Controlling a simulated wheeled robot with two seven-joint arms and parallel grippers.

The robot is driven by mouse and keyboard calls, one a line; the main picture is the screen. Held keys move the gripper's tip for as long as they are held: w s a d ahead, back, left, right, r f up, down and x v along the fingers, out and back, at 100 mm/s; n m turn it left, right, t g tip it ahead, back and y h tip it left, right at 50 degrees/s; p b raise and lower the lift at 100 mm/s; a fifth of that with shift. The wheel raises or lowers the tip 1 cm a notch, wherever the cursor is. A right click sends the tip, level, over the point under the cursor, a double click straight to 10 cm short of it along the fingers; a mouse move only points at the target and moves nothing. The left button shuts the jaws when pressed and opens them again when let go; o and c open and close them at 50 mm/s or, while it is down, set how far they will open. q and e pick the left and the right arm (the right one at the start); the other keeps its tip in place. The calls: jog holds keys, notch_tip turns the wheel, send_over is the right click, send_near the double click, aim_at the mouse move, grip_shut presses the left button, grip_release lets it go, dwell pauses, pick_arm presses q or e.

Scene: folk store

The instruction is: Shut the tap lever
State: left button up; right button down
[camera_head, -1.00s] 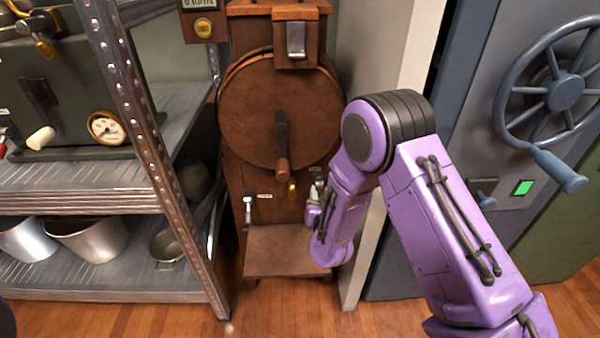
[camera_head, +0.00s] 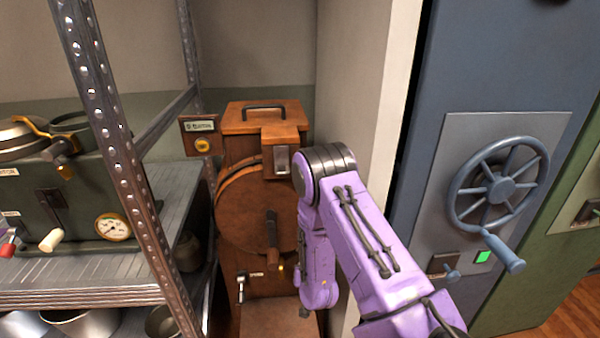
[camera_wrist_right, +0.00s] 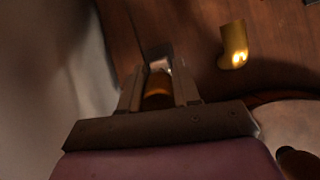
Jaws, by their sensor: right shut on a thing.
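A brown wooden machine with a round drum front (camera_head: 240,215) stands in the middle of the head view. A brass spout (camera_head: 281,268) sits low on its front and also shows in the wrist view (camera_wrist_right: 234,45). My right gripper (camera_wrist_right: 160,80) is shut on a small lever (camera_wrist_right: 160,67) with a pale metal end, beside the spout; this looks like the tap lever. In the head view my purple right arm covers the lever and most of the gripper. My left gripper is out of view.
A white-tipped lever (camera_head: 241,283) is at the machine's lower left, and a dark handle (camera_head: 271,228) crosses the drum. A metal shelf (camera_head: 90,270) stands left. A pale wall edge (camera_head: 372,120) and a blue door with a handwheel (camera_head: 500,188) are right.

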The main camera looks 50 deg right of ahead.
jog(key=shift+d, duration=0.1)
jog(key=c, duration=0.8)
grip_release()
jog(key=p+v, duration=0.1)
jog(key=v, duration=0.9)
jog(key=shift+s, duration=0.2)
jog(key=shift+r, duration=0.15)
